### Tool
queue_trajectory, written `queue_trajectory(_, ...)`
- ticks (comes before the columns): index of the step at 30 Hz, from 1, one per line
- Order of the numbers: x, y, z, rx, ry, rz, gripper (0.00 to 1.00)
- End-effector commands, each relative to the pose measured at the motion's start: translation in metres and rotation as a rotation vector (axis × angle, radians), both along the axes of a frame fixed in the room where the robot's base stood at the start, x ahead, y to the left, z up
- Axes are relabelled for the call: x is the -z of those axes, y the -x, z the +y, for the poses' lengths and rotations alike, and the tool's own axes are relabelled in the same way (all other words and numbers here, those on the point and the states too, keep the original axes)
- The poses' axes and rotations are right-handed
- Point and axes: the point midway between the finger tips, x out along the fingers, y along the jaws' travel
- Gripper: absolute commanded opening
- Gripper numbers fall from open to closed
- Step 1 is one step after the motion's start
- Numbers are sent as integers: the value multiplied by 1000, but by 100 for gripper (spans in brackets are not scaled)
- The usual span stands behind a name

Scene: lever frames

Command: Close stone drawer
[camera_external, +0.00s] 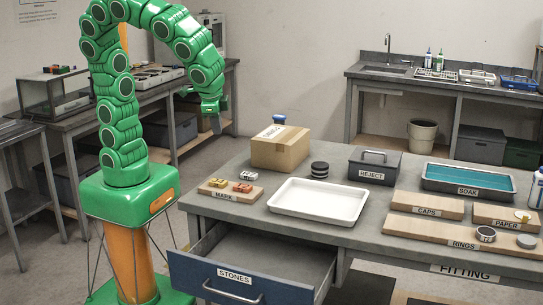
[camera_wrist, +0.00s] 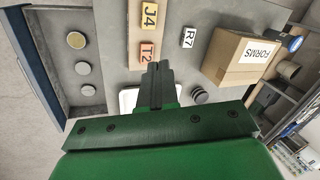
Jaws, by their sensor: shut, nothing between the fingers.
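The stone drawer (camera_external: 196,268) has a blue front labelled STONES and a bar handle. It stands open, pulled out from under the front left of the work table (camera_external: 345,232). In the wrist view the drawer's blue front (camera_wrist: 38,70) is at the left, with three round stones (camera_wrist: 83,68) inside. My gripper (camera_external: 216,127) is shut and empty, raised in the air and apart from the drawer. Its closed fingers (camera_wrist: 158,75) show in the middle of the wrist view. The drawer's far interior is partly hidden by the table top in the external view.
On the table are a marking board (camera_external: 214,195) with small tiles, a white tray (camera_external: 318,203), a cardboard box (camera_external: 279,152), black discs (camera_external: 319,170) and a grey reject bin (camera_external: 373,168). Open floor lies before the drawer; a dark mat (camera_external: 365,288) is right of it.

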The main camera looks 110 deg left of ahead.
Motion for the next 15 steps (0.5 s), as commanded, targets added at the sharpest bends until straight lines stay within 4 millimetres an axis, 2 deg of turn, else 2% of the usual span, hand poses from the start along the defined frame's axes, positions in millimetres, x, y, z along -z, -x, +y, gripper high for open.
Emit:
queue_trajectory(1,2,-14,-4,-2,-21,-11,0)
queue_trajectory(8,12,-70,-23,-14,-113,-67,0)
queue_trajectory(15,30,-124,-58,0,-189,-132,0)
